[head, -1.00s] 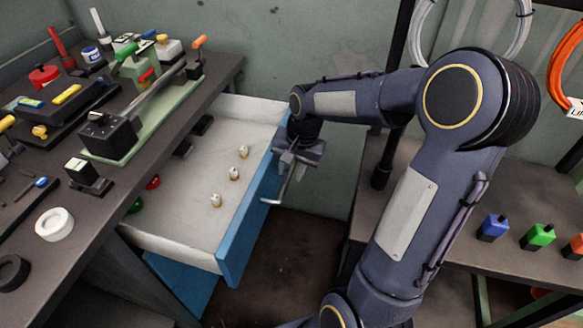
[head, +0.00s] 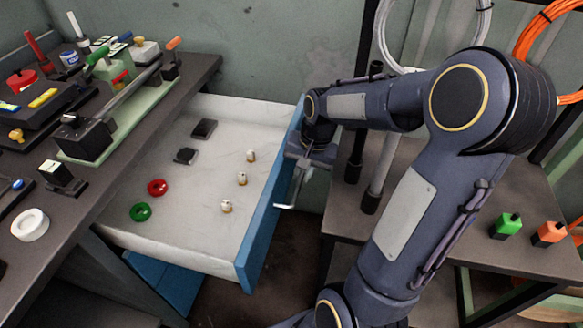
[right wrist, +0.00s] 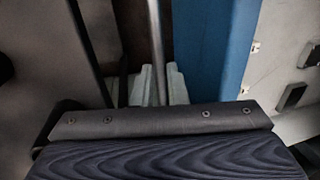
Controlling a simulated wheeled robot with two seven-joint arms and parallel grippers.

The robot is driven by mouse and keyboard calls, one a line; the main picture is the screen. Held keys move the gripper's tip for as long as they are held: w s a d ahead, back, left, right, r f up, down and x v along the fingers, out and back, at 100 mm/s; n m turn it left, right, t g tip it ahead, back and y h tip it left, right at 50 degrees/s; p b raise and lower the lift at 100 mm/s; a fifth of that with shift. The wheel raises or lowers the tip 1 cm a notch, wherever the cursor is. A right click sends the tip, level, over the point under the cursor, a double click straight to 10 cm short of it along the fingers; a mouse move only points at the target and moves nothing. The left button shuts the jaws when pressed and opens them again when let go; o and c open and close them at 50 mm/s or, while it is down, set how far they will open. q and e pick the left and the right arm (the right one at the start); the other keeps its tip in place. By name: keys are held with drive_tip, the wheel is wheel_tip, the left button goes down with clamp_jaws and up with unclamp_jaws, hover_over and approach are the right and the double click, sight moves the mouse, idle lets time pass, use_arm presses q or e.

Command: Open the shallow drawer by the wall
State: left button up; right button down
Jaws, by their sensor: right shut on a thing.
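The shallow drawer (head: 215,165) with a white inside and a blue front (head: 262,225) stands well out from under the workbench. Its silver bar handle (head: 287,206) sticks out on the front's right side. My right gripper (head: 306,172) is at the handle and shut on it. In the right wrist view the light fingertips (right wrist: 152,85) close around the upright silver bar, beside the blue front (right wrist: 212,50). The fingertips are partly hidden in the head view. My left gripper is not in view.
The drawer holds red and green rings (head: 157,187), dark blocks (head: 204,129) and small whitish pieces (head: 242,179). A cluttered workbench (head: 110,190) is at left. A side table (head: 400,225) with green and orange items stands close to the right of the drawer front.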

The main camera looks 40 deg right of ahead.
drive_tip(key=shift+s+d, duration=0.1)
drive_tip(key=shift+s, duration=0.05)
drive_tip(key=c, duration=1.5)
unclamp_jaws()
drive_tip(key=shift+o, duration=0.2)
wheel_tip(320, 180, up, 8)
drive_tip(key=s+p, duration=0.1)
drive_tip(key=shift+d+f+p, duration=0.15)
drive_tip(key=shift+d+p, duration=0.25)
drive_tip(key=shift+d, duration=0.05)
drive_tip(key=shift+s, duration=0.1)
